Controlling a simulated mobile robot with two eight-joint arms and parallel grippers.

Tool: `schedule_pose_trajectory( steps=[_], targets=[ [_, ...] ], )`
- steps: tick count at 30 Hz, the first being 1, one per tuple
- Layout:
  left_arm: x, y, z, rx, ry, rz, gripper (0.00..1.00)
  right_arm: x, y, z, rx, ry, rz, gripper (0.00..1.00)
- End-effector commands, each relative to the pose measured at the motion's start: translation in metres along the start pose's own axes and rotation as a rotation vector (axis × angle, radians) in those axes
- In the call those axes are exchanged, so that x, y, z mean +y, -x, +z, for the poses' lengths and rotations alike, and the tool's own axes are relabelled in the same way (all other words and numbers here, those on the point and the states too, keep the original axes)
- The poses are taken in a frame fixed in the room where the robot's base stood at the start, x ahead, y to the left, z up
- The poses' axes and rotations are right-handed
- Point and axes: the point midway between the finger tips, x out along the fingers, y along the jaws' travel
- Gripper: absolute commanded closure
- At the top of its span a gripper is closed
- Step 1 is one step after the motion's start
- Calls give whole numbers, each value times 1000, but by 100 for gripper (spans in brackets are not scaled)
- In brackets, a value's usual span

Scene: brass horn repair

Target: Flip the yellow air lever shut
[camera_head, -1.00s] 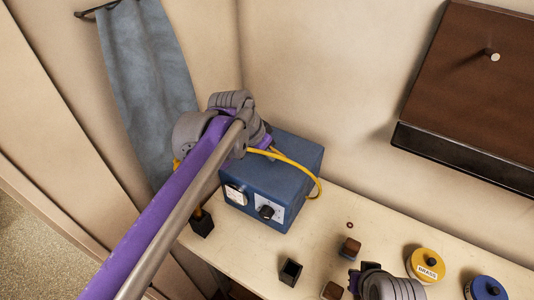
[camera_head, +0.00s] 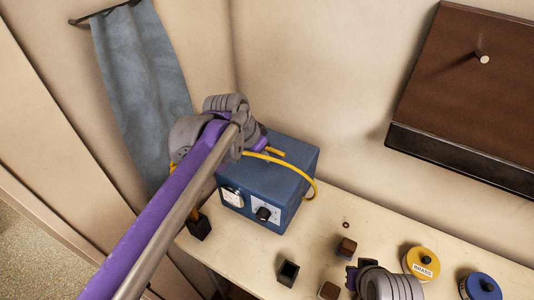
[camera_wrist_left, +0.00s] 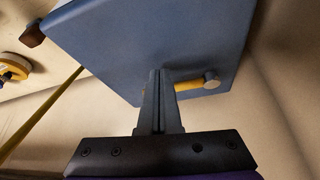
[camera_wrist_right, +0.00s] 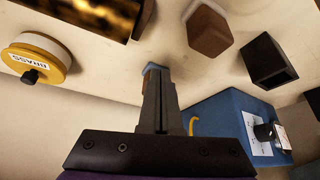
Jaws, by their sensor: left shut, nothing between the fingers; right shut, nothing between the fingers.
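The yellow lever (camera_wrist_left: 188,86) is in the left wrist view, against the blue box (camera_wrist_left: 150,35), with a grey round knob at its right end. My left gripper (camera_wrist_left: 159,74) is shut and empty. Its fingers overlap the left part of the lever in that view; I cannot tell whether they touch it. In the head view the blue box (camera_head: 283,168) stands on the bench, and my left arm hides the left fingertips. My right gripper (camera_wrist_right: 158,72) is shut and empty, over the bench near small blocks.
A yellow hose (camera_head: 306,177) curves over the box. A brown block (camera_head: 347,246), a dark open holder (camera_head: 288,272), a yellow BRASS tin (camera_head: 421,263) and a blue tin (camera_head: 482,287) stand on the bench. A grey cloth (camera_head: 145,90) hangs behind my left arm.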

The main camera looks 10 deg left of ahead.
Motion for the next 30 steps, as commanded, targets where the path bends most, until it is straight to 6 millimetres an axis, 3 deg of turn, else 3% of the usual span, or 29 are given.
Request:
schedule_pose_trajectory(
  steps=[5, 12, 18, 26, 30],
  targets=[
    [0, 20, 0, 0, 1, 0, 100, 0, 1, -1, 1, 0, 0, 100],
    [0, 69, -1, 0, 1, -1, 100, 0, 4, -4, 4, 0, 0, 100],
    [0, 98, -1, 0, 1, -1, 100, 0, 5, -6, 5, 0, 0, 100],
    [0, 107, 0, 0, 3, -2, 100, 0, 5, -6, 5, 0, 0, 100],
    [3, 99, 28, -5, 61, -31, 100, 0, 5, -6, 5, 0, 0, 100]
  ],
)
